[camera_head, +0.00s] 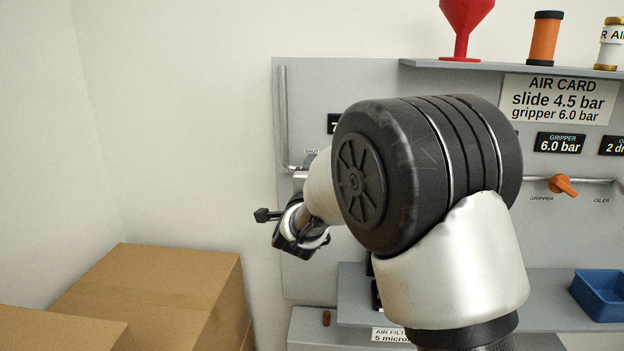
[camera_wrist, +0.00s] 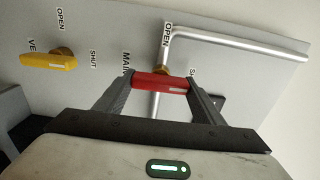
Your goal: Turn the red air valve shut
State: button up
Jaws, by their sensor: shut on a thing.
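The red air valve handle (camera_wrist: 153,83) shows in the wrist view as a short red bar with a pale mark. It lies roughly crosswise to the silver pipe behind it, with a brass fitting just above it. My gripper (camera_wrist: 162,87) is shut on the handle, one finger at each end. "MAIN" and "OPEN" labels are readable near it; a label at the right is partly covered. In the head view my arm hides the red valve and the gripper's fingertips.
A yellow vent handle (camera_wrist: 48,62) is left of my gripper. In the head view, an orange gripper valve (camera_head: 563,185), a red funnel (camera_head: 465,20) on the shelf and a blue bin (camera_head: 602,293) are to the right. Cardboard boxes (camera_head: 160,285) stand at lower left.

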dwell(0.3)
jog(key=o, duration=1.1)
jog(key=shift+c, duration=0.2)
jog(key=shift+s, duration=0.1)
jog(key=s+p, duration=0.1)
jog(key=s, duration=1.6)
jog(key=shift+s+a, duration=0.15)
jog(key=shift+a, duration=0.2)
